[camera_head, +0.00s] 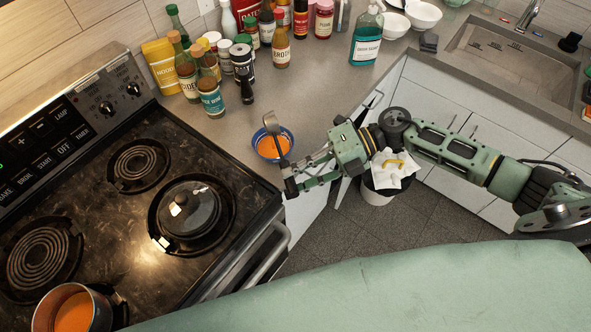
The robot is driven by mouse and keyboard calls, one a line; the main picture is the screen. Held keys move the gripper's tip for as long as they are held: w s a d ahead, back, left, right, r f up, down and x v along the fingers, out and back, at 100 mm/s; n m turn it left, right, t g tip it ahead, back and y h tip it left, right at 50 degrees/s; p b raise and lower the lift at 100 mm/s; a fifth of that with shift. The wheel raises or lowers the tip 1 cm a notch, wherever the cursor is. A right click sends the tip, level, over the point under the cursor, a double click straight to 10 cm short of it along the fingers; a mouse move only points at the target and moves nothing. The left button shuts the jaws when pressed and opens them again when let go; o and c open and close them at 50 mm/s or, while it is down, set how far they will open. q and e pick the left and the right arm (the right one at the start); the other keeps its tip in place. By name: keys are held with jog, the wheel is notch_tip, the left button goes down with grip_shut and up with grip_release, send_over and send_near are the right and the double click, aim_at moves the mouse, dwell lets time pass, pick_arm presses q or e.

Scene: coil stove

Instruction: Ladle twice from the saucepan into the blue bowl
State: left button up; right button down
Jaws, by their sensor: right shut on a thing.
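The blue bowl (257,151) stands on the counter just right of the stove, with orange soup in it. My right gripper (289,174) is just below the bowl in the picture, shut on the ladle (272,123). The ladle's dark head is over the bowl's far side, and its handle runs down to the fingers. Whether the ladle touches the bowl or holds soup, I cannot tell. The saucepan (39,316) with orange soup is at the lower left on the stove, partly cut off by the frame. My left gripper is not in view.
A lidded pot (192,209) sits on a front burner between saucepan and bowl. Several bottles and jars (211,98) crowd the counter behind the bowl. A soap bottle (366,38) and a sink (510,55) are at the right. A bin (377,197) stands on the floor.

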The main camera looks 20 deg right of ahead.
jog(key=h, duration=0.2)
jog(key=r+h, duration=0.1)
jog(key=h, duration=0.1)
jog(key=a+n+g+h, duration=0.1)
jog(key=h, duration=0.1)
jog(key=shift+w+a+r, duration=0.1)
jog(key=shift+r, duration=0.15)
jog(key=h, duration=0.4)
jog(key=shift+a+r, duration=0.1)
jog(key=shift+a, duration=0.25)
jog(key=h, duration=0.2)
jog(key=a+h, duration=0.1)
jog(key=h, duration=0.2)
jog(key=shift+w+g, duration=0.1)
jog(key=shift+g, duration=0.2)
jog(key=shift+h+b, duration=0.3)
jog(key=shift+h, duration=0.4)
jog(key=shift+r, duration=0.7)
jog(key=shift+d+r, duration=0.2)
jog(key=shift+r, duration=0.05)
